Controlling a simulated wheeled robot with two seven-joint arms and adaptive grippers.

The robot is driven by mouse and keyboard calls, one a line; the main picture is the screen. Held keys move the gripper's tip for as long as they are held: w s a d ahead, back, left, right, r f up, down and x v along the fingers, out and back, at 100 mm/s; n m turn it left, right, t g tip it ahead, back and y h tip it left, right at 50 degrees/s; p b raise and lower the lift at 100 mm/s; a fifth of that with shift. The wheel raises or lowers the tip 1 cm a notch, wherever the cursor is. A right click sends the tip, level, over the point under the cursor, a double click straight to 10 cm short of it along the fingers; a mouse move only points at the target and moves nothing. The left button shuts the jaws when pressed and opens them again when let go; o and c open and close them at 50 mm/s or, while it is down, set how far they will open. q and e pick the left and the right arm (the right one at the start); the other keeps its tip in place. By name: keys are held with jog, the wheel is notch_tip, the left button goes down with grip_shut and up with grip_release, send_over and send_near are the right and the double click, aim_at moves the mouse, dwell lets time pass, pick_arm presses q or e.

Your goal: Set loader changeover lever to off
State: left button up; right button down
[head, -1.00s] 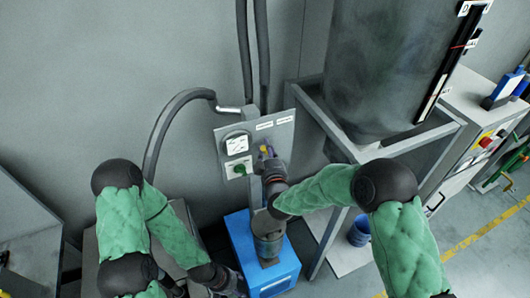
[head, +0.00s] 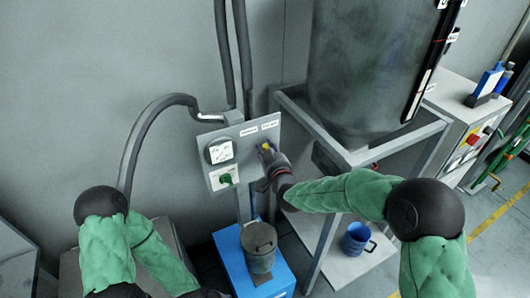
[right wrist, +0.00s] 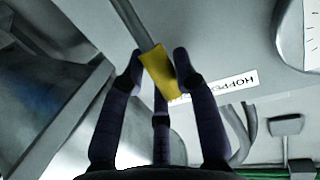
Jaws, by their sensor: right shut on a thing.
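The loader changeover lever has a yellow grip (head: 265,147) and stands out from the right part of a grey wall panel (head: 240,185). In the right wrist view the yellow grip (right wrist: 158,72) sits at the end of a grey shaft. My right gripper (head: 269,156) is at the panel, its dark fingers shut on this grip. The right wrist view shows my right gripper (right wrist: 159,75) with fingers on both sides of it. Two white labels are above the lever; I cannot tell which position it points to. My left arm runs out at the bottom edge, its gripper hidden.
The panel also bears a white gauge (head: 220,151) and a green knob (head: 226,179).

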dwell(0.3)
jog(key=c, duration=0.9)
grip_release()
jog(key=shift+a, duration=0.1)
jog(key=v, duration=1.2)
